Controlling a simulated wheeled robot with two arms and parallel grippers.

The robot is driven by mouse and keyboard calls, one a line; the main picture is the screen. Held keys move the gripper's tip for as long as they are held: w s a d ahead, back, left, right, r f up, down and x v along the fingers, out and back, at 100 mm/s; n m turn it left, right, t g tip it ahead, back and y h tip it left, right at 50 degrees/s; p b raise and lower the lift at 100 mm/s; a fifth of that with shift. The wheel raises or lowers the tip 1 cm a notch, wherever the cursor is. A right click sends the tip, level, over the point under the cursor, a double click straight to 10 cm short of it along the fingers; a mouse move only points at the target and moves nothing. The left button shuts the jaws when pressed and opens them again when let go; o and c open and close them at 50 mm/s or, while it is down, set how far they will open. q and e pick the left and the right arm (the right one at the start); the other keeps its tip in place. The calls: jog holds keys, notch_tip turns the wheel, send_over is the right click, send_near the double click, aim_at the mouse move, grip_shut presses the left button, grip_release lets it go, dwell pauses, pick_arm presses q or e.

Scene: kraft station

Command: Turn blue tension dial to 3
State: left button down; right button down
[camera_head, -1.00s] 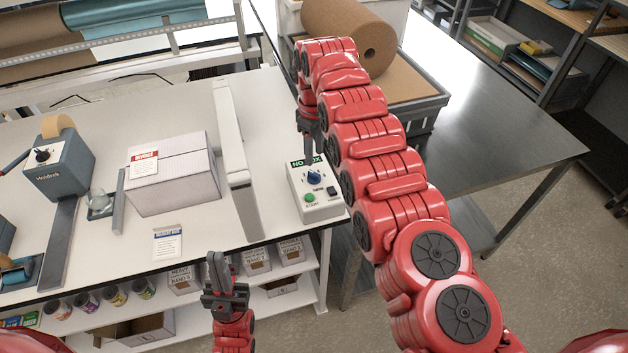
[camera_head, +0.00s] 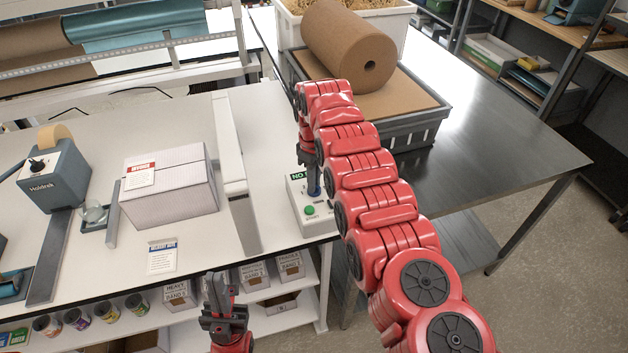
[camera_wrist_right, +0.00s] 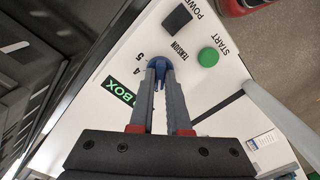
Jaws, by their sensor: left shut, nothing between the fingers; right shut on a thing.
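The blue tension dial (camera_wrist_right: 160,66) sits on a white control box, between my right gripper's fingertips in the right wrist view. My right gripper (camera_wrist_right: 159,78) is shut on the dial. The numbers 4 and 5 and the word TENSION show around it; the other marks are hidden by the fingers. In the head view the right gripper (camera_head: 312,186) points down onto the control box (camera_head: 322,226) and covers most of the dial. My left gripper (camera_head: 218,283) is shut and empty in front of the table's front edge.
The box has a green START button (camera_wrist_right: 208,57) and a black POWER switch (camera_wrist_right: 177,18) beside the dial. A white carton (camera_head: 170,185), a tape dispenser (camera_head: 55,180) and a long upright bar (camera_head: 228,145) stand to the left. A crate with a brown paper roll (camera_head: 350,45) stands behind.

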dwell(0.3)
jog(key=shift+f+m+b, duration=0.15)
jog(key=shift+m+b, duration=0.45)
jog(key=shift+b, duration=0.35)
jog(key=shift+m+b, duration=0.55)
jog(key=shift+m, duration=0.85)
jog(key=shift+r+m, duration=0.2)
jog(key=shift+m, duration=1.7)
jog(key=c, duration=0.9)
grip_release()
